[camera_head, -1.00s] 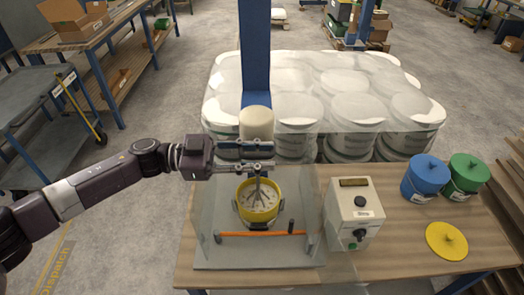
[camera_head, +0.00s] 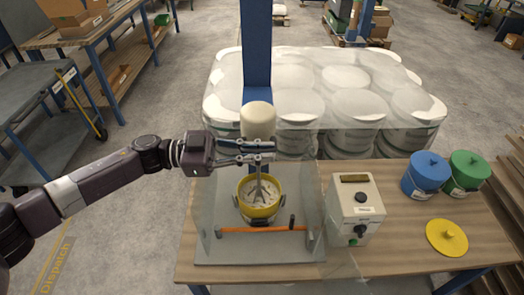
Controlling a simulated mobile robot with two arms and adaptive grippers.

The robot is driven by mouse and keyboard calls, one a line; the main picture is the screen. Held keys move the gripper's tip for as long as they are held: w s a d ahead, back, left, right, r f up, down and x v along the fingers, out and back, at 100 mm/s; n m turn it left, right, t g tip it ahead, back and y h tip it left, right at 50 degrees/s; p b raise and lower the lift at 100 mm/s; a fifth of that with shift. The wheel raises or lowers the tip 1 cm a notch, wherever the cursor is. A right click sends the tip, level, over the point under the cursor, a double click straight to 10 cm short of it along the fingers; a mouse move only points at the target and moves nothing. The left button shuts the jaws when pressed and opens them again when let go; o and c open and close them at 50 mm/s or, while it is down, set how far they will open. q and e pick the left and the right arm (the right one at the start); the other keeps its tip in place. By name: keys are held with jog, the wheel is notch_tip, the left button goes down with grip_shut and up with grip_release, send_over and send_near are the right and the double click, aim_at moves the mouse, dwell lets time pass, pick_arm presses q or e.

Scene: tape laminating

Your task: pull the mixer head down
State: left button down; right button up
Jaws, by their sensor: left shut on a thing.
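The mixer head (camera_head: 257,119) is a cream-coloured cylinder on a blue column (camera_head: 257,45). My left gripper (camera_head: 268,151) reaches in from the left and is shut on the lower part of the mixer head. A whisk (camera_head: 258,186) hangs below the head, and its lower end is in the yellow bowl (camera_head: 260,203). The bowl holds a pale mix and sits on the mixer's grey base (camera_head: 255,249). Clear guard panels stand around the bowl. My right gripper is not in view.
A control box (camera_head: 354,208) stands right of the mixer on the wooden table (camera_head: 397,245). Blue (camera_head: 427,176) and green (camera_head: 466,174) lidded tubs and a yellow lid (camera_head: 447,238) are further right. White-topped drums (camera_head: 343,79) fill the space behind. An orange bar (camera_head: 265,229) crosses the front of the base.

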pick_arm(q)
notch_tip(320, 180, down, 5)
jog(key=shift+a+b, duration=0.1)
jog(key=shift+b, duration=0.9)
jog(key=shift+s, duration=0.1)
jog(key=c, duration=2.1)
grip_release()
jog(key=shift+o, duration=0.7)
jog(key=shift+r, duration=0.1)
notch_tip(320, 180, up, 10)
jog(key=shift+f, duration=0.1)
